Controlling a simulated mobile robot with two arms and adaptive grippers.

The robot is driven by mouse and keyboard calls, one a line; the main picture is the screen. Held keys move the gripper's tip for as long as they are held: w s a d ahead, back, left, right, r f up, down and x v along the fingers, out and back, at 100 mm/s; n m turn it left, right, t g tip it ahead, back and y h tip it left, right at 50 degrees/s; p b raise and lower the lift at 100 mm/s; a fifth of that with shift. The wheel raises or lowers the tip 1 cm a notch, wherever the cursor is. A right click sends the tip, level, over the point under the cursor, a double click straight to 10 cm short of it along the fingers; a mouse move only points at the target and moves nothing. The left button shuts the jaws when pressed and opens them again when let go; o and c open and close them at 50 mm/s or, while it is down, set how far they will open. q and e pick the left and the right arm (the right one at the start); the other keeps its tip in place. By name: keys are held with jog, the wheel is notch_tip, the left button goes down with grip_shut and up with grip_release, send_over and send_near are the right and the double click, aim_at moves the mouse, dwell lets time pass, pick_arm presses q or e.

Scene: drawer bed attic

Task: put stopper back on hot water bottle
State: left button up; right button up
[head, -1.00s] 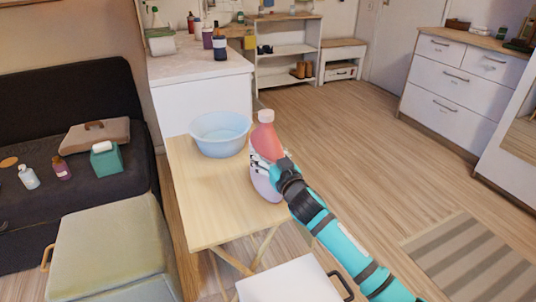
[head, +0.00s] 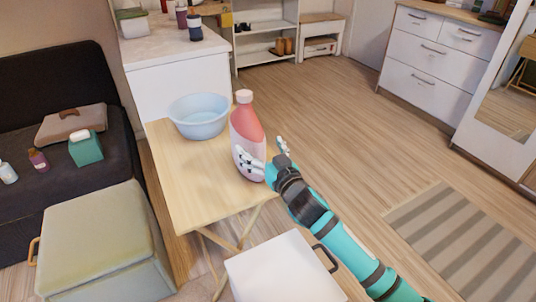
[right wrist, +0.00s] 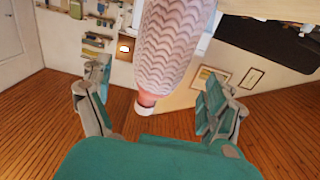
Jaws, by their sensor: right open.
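The hot water bottle (head: 247,130), red above and pale pink below, stands upright near the right edge of the small wooden table. The pale stopper (head: 244,97) sits at the top of its neck. My right gripper (head: 262,151) is open at the bottle's lower right side, one finger overlapping the bottle and the other to its right. In the right wrist view the bottle's ribbed body (right wrist: 168,45) shows between the spread fingers, with the stopper (right wrist: 143,109) at its end. I cannot tell whether a finger touches the bottle. My left gripper is not in view.
A light blue basin (head: 199,117) stands behind and left of the bottle on the table (head: 190,185). A white stool (head: 280,270) and a green-topped box (head: 100,225) are in front. Open floor lies to the right, with a striped rug (head: 460,240).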

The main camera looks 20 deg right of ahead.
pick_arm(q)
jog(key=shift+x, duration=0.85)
pick_arm(e)
jog(key=shift+s+d, duration=0.2)
jog(key=shift+s, duration=0.9)
jog(key=shift+s+d, duration=0.2)
jog(key=shift+s, duration=0.85)
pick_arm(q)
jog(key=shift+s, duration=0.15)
